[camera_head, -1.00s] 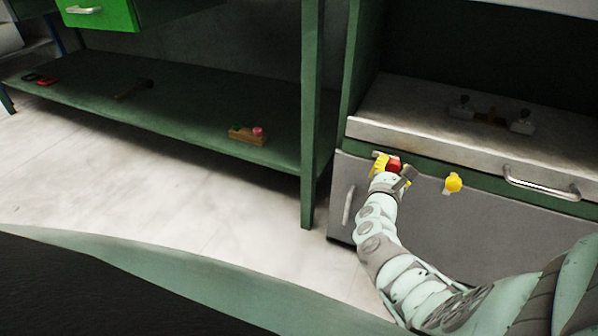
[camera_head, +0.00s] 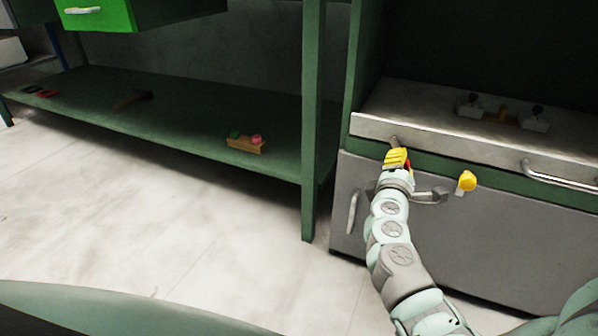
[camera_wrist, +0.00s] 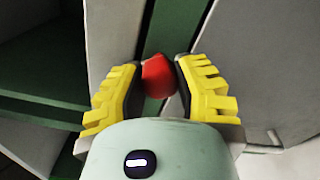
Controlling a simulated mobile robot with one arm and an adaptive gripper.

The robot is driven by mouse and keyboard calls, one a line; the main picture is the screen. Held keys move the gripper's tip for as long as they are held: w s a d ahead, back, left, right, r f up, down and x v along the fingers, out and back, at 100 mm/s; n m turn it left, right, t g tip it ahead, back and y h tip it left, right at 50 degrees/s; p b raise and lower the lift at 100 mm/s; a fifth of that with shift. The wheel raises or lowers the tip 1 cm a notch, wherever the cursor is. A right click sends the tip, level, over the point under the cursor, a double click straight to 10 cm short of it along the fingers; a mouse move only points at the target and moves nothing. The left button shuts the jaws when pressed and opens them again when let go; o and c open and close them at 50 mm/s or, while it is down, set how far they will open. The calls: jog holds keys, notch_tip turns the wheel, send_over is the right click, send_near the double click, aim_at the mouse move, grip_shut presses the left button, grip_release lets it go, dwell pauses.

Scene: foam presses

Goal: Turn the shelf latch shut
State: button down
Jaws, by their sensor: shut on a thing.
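A red latch knob (camera_wrist: 158,76) sits between the two yellow-padded fingers of my gripper (camera_wrist: 156,80) in the wrist view, on the green strip of the cabinet front. The gripper is shut on it, with a pad at each side. In the head view my gripper (camera_head: 397,160) is at the upper left of the cabinet front, just below the steel shelf edge. Only a sliver of the red knob (camera_head: 409,166) shows there beside the fingers. The latch's turned angle cannot be told.
A yellow knob (camera_head: 467,181) is on the cabinet front to the right of my gripper. A bar handle (camera_head: 560,179) lies further right, and a smaller handle (camera_head: 352,212) to the left. A green post (camera_head: 312,130) and a low green shelf (camera_head: 190,125) stand left.

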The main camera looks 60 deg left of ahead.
jog(key=m+b, duration=0.2)
jog(key=m, duration=0.1)
jog(key=m+b, duration=0.1)
jog(key=shift+d+f+m, duration=0.1)
jog(key=shift+f+m, duration=0.15)
jog(key=shift+m, duration=0.05)
jog(key=shift+r+m+b, duration=0.1)
jog(key=shift+m+b, duration=0.7)
jog(key=shift+m, duration=0.6)
jog(key=c, duration=1.1)
grip_release()
jog(key=o, duration=0.5)
jog(key=shift+r, duration=0.15)
jog(key=shift+s, duration=0.1)
